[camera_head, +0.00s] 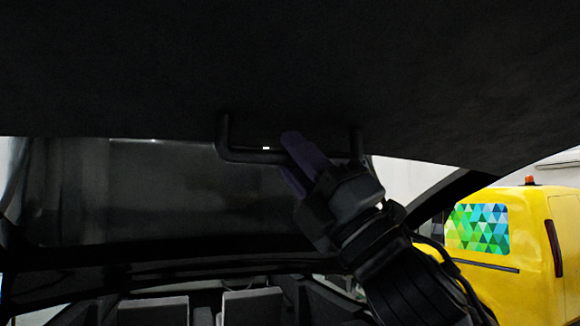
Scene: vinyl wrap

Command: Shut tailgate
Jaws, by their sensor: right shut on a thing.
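The raised tailgate (420,70) fills the top of the head view as a large dark panel above me. A dark bar handle (235,155) hangs from its underside near the middle. My right gripper (298,150) comes up from the lower right and is shut on the handle, right of its middle. The fingers cover part of the bar. My left gripper is not in view.
Below the tailgate is the car's dark interior, with grey seat backs (250,305) at the bottom. A dark window (130,190) lies behind. A yellow van (535,240) with a coloured triangle pattern stands outside at the right.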

